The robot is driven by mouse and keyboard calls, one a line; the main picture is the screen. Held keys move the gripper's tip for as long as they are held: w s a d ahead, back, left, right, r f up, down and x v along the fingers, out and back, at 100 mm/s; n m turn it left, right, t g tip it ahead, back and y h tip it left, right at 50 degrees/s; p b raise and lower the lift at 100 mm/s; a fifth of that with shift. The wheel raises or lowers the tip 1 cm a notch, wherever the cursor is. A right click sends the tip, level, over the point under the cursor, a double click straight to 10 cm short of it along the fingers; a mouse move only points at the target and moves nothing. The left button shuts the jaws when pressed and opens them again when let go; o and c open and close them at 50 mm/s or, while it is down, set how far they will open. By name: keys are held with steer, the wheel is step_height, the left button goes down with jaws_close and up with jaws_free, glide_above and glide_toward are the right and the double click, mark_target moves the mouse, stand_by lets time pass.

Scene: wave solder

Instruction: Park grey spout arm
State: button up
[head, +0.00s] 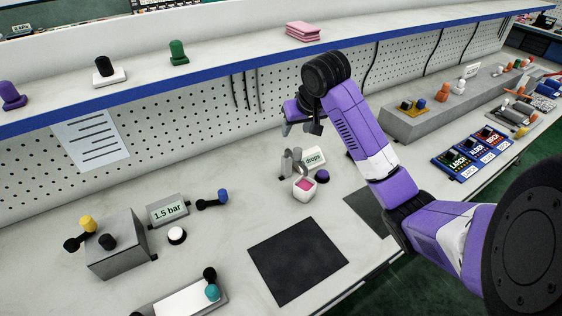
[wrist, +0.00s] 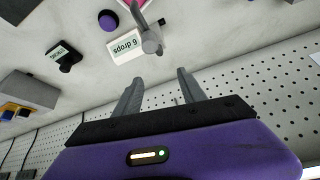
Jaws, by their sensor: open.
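The grey spout arm (head: 290,163) stands on the bench beside a small white "drops" label (head: 314,157), just behind a white cube-shaped cup with a pink top (head: 304,191). In the wrist view the grey spout arm (wrist: 149,38) shows next to the label (wrist: 124,47), which reads "6 drops" upside down. My gripper (head: 301,127) is above and behind the spout, near the pegboard. In the wrist view its two fingers (wrist: 160,80) are spread with nothing between them. The spout lies beyond the fingertips, apart from them.
A purple knob (head: 322,175) sits close to the spout. A black mat (head: 298,261) lies in front. A grey box with knobs (head: 117,243) and a "1.5 bar" display (head: 168,210) stand at left. The blue-edged shelf (head: 215,75) overhangs the pegboard. A long grey block (head: 425,115) stands at right.

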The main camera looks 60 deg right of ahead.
mark_target(298, 149)
steer(key=shift+g+y, duration=0.3)
steer(key=shift+g, duration=0.3)
steer(key=f, duration=0.8)
steer(key=shift+s+d+f+p, duration=0.15)
steer(key=shift+d+f+p, duration=0.15)
steer(key=shift+d+f, duration=0.05)
steer(key=shift+c, duration=0.2)
jaws_close()
stand_by(0.5)
